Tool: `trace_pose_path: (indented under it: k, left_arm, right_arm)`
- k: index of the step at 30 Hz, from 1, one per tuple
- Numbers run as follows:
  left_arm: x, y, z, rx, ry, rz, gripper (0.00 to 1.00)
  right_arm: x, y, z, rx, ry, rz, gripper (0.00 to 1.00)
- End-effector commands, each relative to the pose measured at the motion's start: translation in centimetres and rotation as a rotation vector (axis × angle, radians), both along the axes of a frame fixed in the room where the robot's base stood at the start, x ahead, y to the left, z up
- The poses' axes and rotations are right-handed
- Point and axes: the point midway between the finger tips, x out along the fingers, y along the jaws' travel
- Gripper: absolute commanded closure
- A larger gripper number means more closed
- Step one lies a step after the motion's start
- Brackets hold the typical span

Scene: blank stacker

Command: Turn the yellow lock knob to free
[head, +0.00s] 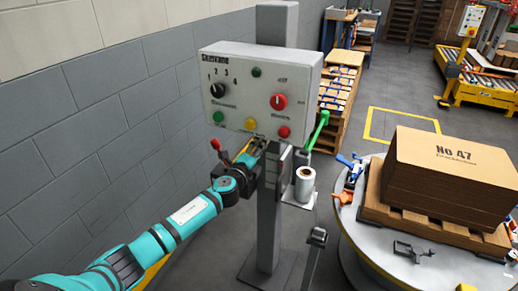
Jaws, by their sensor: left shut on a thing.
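A grey control panel (262,90) is fixed to an upright post. A yellow round button (251,124) sits low on its face, between a green and a red one. My left gripper (257,147) is just below the panel's lower edge, in front of the post. It is shut on a small yellow part (243,149), which I take to be the lock knob. The fingers hide most of it, and its turned position cannot be made out. My right gripper is not in view.
A lever with a red tip (220,171) is left of my gripper. A round table (390,262) carries a pallet of cardboard (450,165). A block wall (90,130) stands left.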

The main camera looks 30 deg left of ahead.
Motion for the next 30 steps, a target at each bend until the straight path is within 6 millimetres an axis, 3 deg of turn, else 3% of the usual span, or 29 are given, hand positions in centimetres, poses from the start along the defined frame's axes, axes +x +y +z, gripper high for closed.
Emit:
trace_pose_path:
  k: [14, 15, 20, 30]
  left_arm:
    - [-0.06, -0.08, -0.25, 0.016, 0.004, -0.001, 0.94]
    - [-0.06, -0.07, -0.26, 0.016, 0.004, -0.001, 0.60]
    - [-0.05, -0.06, -0.18, 0.015, 0.003, -0.002, 0.39]
    - [-0.42, -0.06, -0.09, 0.013, 0.002, -0.002, 0.39]
  right_arm:
    - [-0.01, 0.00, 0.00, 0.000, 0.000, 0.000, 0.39]
    - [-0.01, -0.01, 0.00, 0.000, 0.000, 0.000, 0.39]
    - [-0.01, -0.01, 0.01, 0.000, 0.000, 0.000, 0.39]
    - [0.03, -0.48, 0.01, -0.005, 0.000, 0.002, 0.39]
